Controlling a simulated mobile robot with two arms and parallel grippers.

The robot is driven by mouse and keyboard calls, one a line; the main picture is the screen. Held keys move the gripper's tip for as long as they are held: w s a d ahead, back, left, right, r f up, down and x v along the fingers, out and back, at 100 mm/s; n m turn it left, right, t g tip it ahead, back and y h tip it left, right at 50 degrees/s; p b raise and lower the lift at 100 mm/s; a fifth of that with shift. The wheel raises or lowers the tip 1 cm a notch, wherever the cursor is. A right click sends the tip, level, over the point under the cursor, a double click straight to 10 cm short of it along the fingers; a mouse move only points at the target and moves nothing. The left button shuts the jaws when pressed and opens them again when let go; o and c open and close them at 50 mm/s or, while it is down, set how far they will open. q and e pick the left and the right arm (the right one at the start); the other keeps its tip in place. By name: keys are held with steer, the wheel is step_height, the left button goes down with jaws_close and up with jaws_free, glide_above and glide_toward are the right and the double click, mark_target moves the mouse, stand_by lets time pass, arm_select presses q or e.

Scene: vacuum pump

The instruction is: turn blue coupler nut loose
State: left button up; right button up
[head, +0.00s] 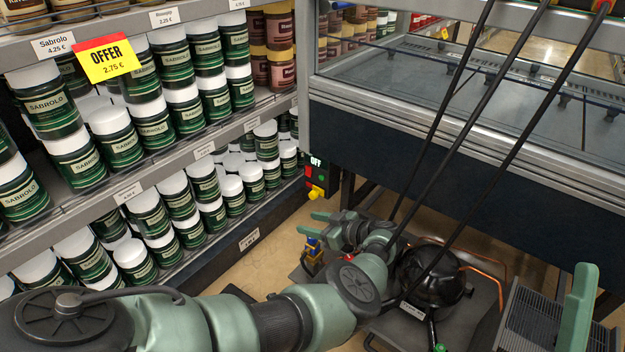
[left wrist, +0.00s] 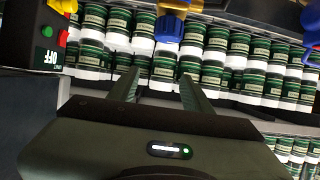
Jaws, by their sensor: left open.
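A blue coupler nut (left wrist: 168,28) on a brass-yellow fitting shows at the top middle of the left wrist view. In the head view a small blue and yellow fitting (head: 313,256) stands just below my left gripper (head: 310,225), partly hidden by it. The left gripper is open with nothing between its fingers. In the left wrist view the nut shows beyond the fingertips (left wrist: 158,84), roughly in line with the gap and apart from them. A green finger-like part, seemingly of my right gripper (head: 578,305), shows at the lower right; its opening cannot be made out.
A switch box marked OFF (head: 317,180) is close beyond the left gripper. A black pump body (head: 432,275) with copper tubing sits to its right. Shelves of green jars (head: 150,215) line the left. Another blue and yellow fitting (left wrist: 311,25) is at the wrist view's right edge.

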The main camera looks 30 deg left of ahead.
arm_select(q)
step_height(320, 180, up, 2)
steer(key=shift+r+p, duration=0.15)
steer(key=shift+p, duration=0.8)
step_height(320, 180, up, 2)
steer(key=shift+r+p, duration=0.15)
steer(key=shift+p, duration=0.95)
arm_select(e)
steer(key=w+d+f+g+h, duration=0.1)
steer(key=w+f+g+h, duration=0.1)
steer(key=f+g, duration=0.55)
steer(key=w+d+f+g+h, duration=0.15)
steer(key=f+g, duration=0.25)
steer(key=f, duration=0.6)
steer(key=s+d+f+m+g+h+p, duration=0.1)
steer(key=s+d+f+g+h+p, duration=0.15)
steer(key=s+f+g, duration=0.45)
steer(key=s+d+f+g+h+p, duration=0.1)
steer(key=s+d+f+g+p, duration=0.25)
steer(key=s, duration=0.55)
arm_select(q)
step_height(320, 180, up, 10)
steer(key=p, duration=0.3)
arm_select(e)
step_height(320, 180, down, 12)
steer(key=w+a, duration=0.1)
steer(key=shift+a+f+g, duration=0.25)
steer(key=shift+g, duration=0.15)
